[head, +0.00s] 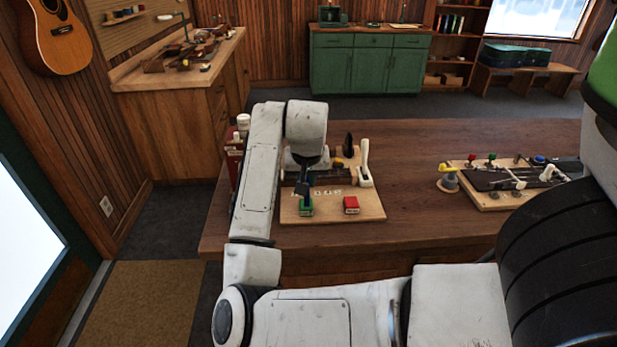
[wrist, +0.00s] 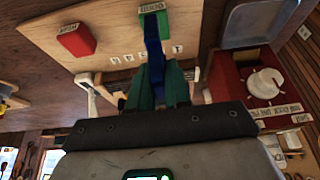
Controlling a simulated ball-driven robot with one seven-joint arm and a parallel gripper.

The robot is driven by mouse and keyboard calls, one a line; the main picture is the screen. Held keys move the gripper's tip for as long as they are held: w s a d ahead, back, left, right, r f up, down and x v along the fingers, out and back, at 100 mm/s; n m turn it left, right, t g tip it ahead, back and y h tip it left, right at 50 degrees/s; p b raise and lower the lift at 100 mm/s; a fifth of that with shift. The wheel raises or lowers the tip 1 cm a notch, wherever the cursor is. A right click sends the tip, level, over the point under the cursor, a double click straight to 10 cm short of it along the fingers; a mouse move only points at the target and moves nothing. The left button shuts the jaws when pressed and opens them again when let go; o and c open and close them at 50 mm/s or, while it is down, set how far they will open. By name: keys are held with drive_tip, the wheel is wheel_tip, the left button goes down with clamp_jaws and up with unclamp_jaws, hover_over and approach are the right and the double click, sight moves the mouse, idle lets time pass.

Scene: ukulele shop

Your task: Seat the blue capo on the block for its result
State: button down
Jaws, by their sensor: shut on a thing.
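My gripper (wrist: 155,88) has teal fingers shut on the blue capo (wrist: 153,45), which sticks out from between the fingertips. In the wrist view the capo's far end overlaps the green block (wrist: 148,12); I cannot tell whether they touch. The green block also shows in the head view (head: 306,210), with the dark end of my gripper just above it. A red block (wrist: 76,40) stands apart from it and also shows in the head view (head: 351,205). Both blocks have lettering too small to read surely. They sit on a light wooden board (head: 335,214).
The board lies on a brown wooden table (head: 430,215). A white-handled lever (head: 364,160) stands at its back right. A red container (wrist: 240,85) stands beside the board. A second board (head: 490,204) with coloured knobs lies to the right; the table between is clear.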

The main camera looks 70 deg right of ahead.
drive_tip(key=shift+f+b, duration=1.35)
drive_tip(key=shift+f, duration=0.45)
drive_tip(key=shift+p, duration=0.6)
drive_tip(key=shift+f+b, duration=0.35)
drive_tip(key=shift+f, duration=0.2)
drive_tip(key=c, duration=1.4)
unclamp_jaws()
drive_tip(key=shift+o, duration=0.2)
drive_tip(key=p+v, duration=0.7)
drive_tip(key=v, duration=0.1)
drive_tip(key=shift+r, duration=0.15)
drive_tip(key=shift+p+v, duration=0.55)
drive_tip(key=shift+v, duration=0.75)
